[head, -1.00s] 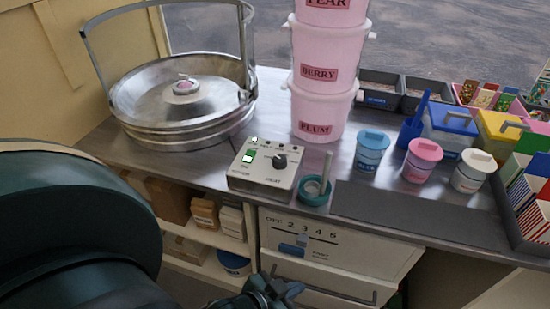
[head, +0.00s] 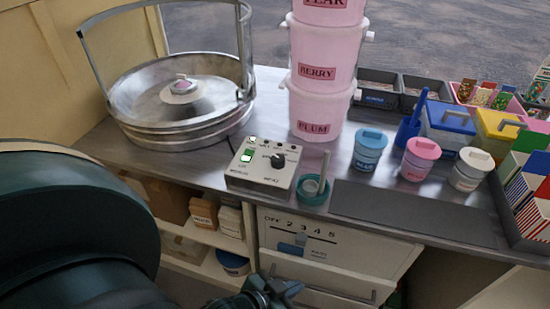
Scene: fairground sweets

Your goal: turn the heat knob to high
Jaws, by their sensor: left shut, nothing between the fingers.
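The control box (head: 262,178) is a small pale box on the metal counter. Its black heat knob (head: 278,160) sits on the right of its top face, with small marks around it. A green switch (head: 247,155) is on its left side. My left gripper (head: 290,290) is at the bottom of the head view, below the counter edge and in front of the drawers, well away from the knob. It is shut and empty. My right gripper is not in view.
A metal spinning bowl (head: 140,127) stands left of the box. Pink tubs (head: 318,105) are stacked behind it. A teal cup (head: 312,197) with an upright stick stands right of the box. Lidded jars (head: 421,160) and a blue scoop (head: 413,120) are further right. A drawer front (head: 350,250) is below.

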